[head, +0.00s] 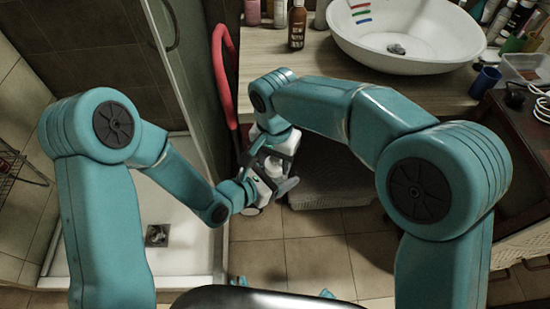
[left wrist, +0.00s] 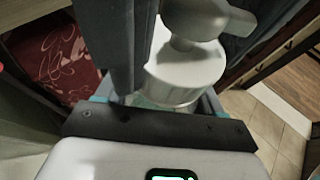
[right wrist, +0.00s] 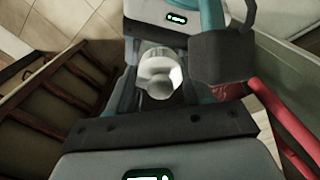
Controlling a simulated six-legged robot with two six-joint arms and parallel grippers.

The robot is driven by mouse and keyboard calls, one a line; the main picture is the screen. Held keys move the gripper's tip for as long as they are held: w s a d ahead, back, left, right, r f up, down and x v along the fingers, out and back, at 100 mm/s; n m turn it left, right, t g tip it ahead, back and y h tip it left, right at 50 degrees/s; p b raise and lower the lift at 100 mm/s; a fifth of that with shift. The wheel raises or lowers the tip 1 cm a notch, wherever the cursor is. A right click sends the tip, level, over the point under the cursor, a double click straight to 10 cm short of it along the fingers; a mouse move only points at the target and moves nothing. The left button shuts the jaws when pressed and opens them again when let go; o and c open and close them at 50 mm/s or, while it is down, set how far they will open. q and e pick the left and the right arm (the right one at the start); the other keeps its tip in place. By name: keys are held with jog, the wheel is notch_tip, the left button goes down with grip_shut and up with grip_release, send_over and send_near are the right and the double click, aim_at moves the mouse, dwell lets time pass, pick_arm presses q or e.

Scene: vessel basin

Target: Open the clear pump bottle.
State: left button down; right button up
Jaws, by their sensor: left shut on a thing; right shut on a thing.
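The clear pump bottle (left wrist: 150,102) is held between my two grippers, and most of its body is hidden. In the left wrist view its white ribbed collar (left wrist: 188,78) and grey-white pump head (left wrist: 205,18) show close up. My left gripper (head: 277,184) is shut on the bottle. My right gripper (head: 272,160) meets it from above and is shut on the pump top, which shows as a pale round piece (right wrist: 157,76) in the right wrist view. I cannot tell whether the collar is still seated on the bottle.
A wooden counter (head: 340,62) behind carries a white basin (head: 408,40) and a brown bottle (head: 297,25). A blue cup (head: 485,82) stands at the right. A red curved object (head: 224,85) is beside the grippers. Tiled floor (head: 330,255) is open below.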

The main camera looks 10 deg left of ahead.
jog(key=o, duration=1.2)
jog(key=shift+c, duration=0.2)
jog(key=shift+r, duration=2.35)
jog(key=shift+c, duration=0.2)
notch_tip(320, 180, up, 3)
jog(key=m, duration=0.3)
jog(key=shift+f, duration=0.1)
notch_tip(320, 180, down, 8)
jog(key=shift+r, duration=0.2)
